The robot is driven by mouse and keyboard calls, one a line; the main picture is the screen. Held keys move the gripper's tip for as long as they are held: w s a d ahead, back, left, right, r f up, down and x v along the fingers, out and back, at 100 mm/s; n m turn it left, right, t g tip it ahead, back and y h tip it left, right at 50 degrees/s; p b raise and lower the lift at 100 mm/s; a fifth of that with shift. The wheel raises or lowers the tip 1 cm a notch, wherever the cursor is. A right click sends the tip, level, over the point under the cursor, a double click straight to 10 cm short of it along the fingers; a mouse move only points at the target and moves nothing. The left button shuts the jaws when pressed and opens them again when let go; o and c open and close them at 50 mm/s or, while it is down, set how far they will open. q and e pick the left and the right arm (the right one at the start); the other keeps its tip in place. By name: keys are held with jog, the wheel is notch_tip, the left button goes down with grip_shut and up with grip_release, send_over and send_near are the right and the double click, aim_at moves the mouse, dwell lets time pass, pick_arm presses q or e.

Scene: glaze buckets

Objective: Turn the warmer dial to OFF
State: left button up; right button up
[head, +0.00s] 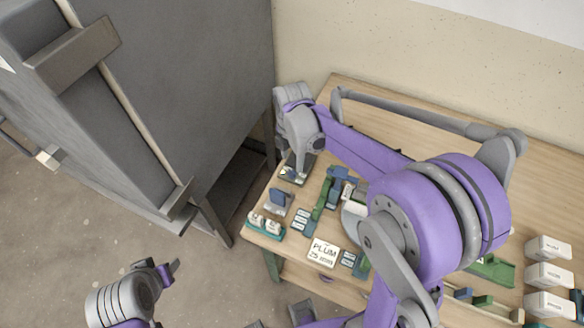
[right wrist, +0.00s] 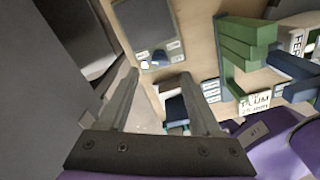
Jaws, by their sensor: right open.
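The warmer (right wrist: 148,22) shows in the right wrist view as a dark flat plate at the top, with small labels on its front edge. A small pale knob, which looks like the dial (right wrist: 145,64), sits at its front left; its setting is too small to read. My right gripper (right wrist: 160,75) is open and empty, its fingertips just short of the dial in the picture. In the head view the right gripper (head: 297,166) points down over the warmer (head: 305,160) and partly hides it. My left gripper (head: 158,272) is low at the left, over the floor, far from the warmer.
A large grey cabinet (head: 190,90) stands left of the wooden table (head: 420,125). Green and blue blocks, a PLUM sign (head: 323,252) and a tray of small white pots (head: 265,225) crowd the near left. White boxes (head: 548,274) stand at the right.

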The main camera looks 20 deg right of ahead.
aim_at(292, 171)
notch_tip(292, 171, down, 5)
jog(key=shift+f, duration=0.1)
dwell(0.3)
grip_shut()
